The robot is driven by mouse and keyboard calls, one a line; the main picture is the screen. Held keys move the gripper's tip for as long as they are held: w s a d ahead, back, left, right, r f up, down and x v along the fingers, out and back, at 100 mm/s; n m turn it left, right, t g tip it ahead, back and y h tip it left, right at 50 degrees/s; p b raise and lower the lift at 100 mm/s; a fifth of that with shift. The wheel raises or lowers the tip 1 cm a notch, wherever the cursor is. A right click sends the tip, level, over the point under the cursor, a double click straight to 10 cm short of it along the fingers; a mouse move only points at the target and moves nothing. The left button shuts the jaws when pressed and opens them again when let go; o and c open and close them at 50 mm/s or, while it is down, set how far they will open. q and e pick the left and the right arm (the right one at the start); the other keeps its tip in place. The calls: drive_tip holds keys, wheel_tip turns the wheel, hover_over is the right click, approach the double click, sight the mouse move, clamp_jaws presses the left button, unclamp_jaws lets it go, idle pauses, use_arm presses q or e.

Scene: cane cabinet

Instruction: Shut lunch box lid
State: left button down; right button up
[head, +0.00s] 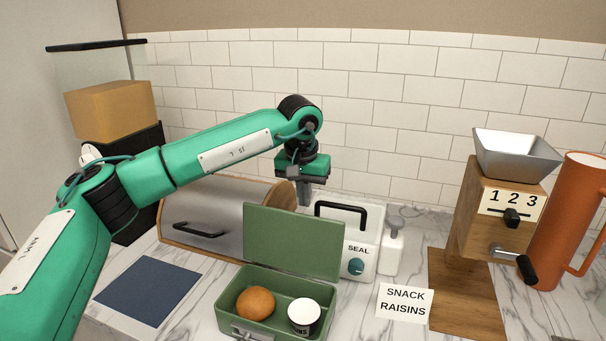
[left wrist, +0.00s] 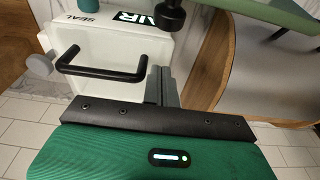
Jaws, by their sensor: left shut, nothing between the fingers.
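The green lunch box (head: 240,317) stands on the counter with its lid (head: 292,243) raised nearly upright at the back. In the left wrist view my gripper's fingers (left wrist: 160,86) are closed together, and a green edge, likely the lid (left wrist: 275,14), crosses the top right. My right gripper is not in view.
Behind the lid stand a white sealer (head: 362,262) with a black handle and a bread bin (head: 205,220). A wooden dispenser (head: 487,220) and orange jug (head: 572,225) stand right. A label card (head: 404,302) and blue mat (head: 148,290) flank the box.

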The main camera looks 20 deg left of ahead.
use_arm(q)
drive_tip(key=shift+s+f, duration=0.15)
drive_tip(key=shift+f, duration=0.3)
drive_tip(key=s, duration=0.2)
drive_tip(key=s+p, duration=0.1)
drive_tip(key=shift+s+r, duration=0.25)
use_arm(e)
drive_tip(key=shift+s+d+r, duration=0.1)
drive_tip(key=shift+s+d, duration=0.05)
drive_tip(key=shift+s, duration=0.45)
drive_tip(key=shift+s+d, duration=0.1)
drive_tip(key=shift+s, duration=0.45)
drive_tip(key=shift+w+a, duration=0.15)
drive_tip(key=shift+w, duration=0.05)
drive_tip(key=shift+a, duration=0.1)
